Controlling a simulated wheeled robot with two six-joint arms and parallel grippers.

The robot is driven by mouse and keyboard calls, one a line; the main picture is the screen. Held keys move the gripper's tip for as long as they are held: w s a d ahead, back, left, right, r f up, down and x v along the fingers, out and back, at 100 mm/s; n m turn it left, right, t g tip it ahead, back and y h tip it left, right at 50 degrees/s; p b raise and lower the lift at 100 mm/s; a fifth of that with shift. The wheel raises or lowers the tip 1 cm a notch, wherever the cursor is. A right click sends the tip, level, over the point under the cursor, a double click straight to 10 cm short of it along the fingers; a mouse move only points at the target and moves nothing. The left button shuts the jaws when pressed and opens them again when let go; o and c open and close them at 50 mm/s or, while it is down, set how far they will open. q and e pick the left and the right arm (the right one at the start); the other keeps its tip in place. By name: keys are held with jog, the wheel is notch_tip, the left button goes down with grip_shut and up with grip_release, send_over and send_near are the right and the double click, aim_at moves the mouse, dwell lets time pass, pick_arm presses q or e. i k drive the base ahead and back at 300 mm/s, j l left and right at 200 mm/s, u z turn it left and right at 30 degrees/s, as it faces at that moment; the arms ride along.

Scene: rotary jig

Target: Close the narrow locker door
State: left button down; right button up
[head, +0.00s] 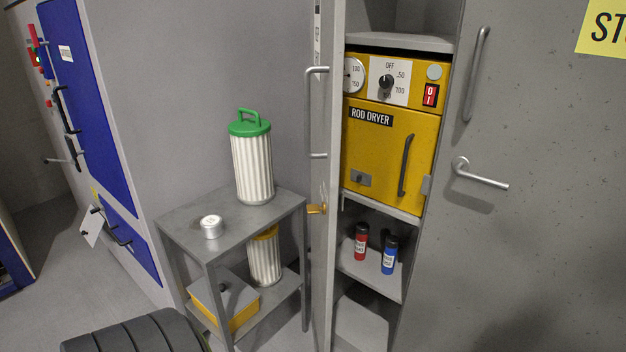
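The narrow locker door (330,230) stands open, swung out toward me and seen nearly edge-on at the left side of the narrow locker. Its bar handle (312,110) sticks out to the left from the outer face. A brass-coloured lock or key (316,209) is lower on the door. The locker's inside is exposed: a yellow rod dryer (385,150) fills the middle, with a red bottle (361,242) and a blue bottle (390,255) on the shelf (372,277) below. Neither of my grippers is in view.
A grey two-level side table (270,212) stands just left of the door, bearing a green-lidded canister (252,165) and a small metal weight (211,227). A wider grey locker door (530,200) with a lever handle (480,175) is at the right. A dark ribbed object (135,335) shows bottom left.

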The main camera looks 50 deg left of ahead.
aim_at(323, 102)
jog(key=u, duration=1.45)
